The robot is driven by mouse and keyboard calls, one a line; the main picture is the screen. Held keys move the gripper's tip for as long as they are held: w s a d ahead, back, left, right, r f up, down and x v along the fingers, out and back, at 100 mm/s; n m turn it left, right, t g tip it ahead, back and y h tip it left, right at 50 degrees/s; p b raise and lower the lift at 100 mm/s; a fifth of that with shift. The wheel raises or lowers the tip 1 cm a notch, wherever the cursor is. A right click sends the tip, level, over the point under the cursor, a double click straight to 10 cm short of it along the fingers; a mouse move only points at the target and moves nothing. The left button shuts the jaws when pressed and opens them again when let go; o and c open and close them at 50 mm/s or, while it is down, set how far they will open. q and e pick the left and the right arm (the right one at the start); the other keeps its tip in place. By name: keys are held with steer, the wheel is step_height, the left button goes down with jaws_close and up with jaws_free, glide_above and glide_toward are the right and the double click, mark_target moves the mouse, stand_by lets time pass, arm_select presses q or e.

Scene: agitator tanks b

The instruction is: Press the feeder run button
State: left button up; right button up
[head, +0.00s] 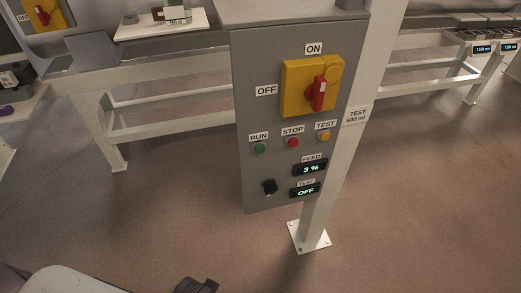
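The grey control panel (245,120) stands in the centre on a white post. Its green RUN button (260,149) is at the left of a row, with a red STOP button (293,142) and a yellow TEST button (325,136) to its right. Above is a yellow switch (292,75) with its red handle (319,93) upright, towards ON. The FEED display (310,169) reads 3 %. A dark part at the bottom edge seems to be my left gripper (196,286), mostly cut off and well below the panel. My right gripper is out of view.
A black knob (270,187) and a TEST display (305,192) reading OFF are low on the panel. The white post (318,215) has a bolted foot. White frames stand behind on both sides. The floor (150,220) before the panel looks clear.

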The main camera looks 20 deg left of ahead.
arm_select(q)
jaws_close()
stand_by(1.1)
